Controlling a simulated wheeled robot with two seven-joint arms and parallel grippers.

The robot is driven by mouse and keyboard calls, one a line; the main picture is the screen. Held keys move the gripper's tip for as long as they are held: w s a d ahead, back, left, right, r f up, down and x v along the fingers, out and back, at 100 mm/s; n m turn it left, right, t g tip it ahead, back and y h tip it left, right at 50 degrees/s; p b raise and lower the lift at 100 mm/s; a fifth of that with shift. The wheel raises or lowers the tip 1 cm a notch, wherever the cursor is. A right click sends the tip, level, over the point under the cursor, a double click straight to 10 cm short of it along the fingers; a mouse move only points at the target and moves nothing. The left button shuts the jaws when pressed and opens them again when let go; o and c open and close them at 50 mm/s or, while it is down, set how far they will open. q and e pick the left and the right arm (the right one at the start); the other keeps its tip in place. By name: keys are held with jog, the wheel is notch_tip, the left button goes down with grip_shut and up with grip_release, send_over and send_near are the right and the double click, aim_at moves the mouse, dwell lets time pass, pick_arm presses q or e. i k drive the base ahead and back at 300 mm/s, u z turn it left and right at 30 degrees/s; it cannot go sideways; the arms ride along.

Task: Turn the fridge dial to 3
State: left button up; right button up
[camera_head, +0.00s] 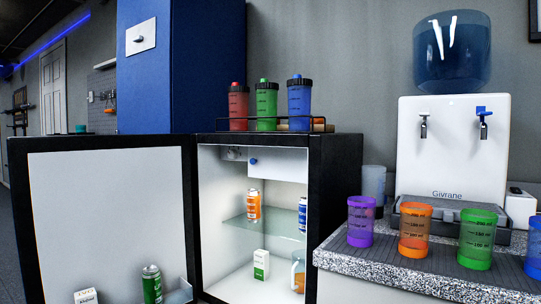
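The small black fridge (334,185) stands in the middle with its door (105,205) swung wide open to the left. Inside at the top is a white housing (285,163) with a small round blue part (253,161) on its left end. A small grey fitting (234,153) sits just left of it. One of these may be the dial, but they are too small to tell, and no number or setting can be read. Neither of my grippers is in view.
The fridge holds an orange can (254,206) on a glass shelf (275,225) and a white carton (261,265). A green can (152,284) stands in the door. Shaker bottles (266,106) stand on top. A counter (400,258) with cups and a water dispenser (452,150) is at right.

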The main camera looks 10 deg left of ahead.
aim_at(232, 154)
jog(key=u, duration=0.15)
jog(key=i, duration=0.8)
jog(key=u, duration=0.55)
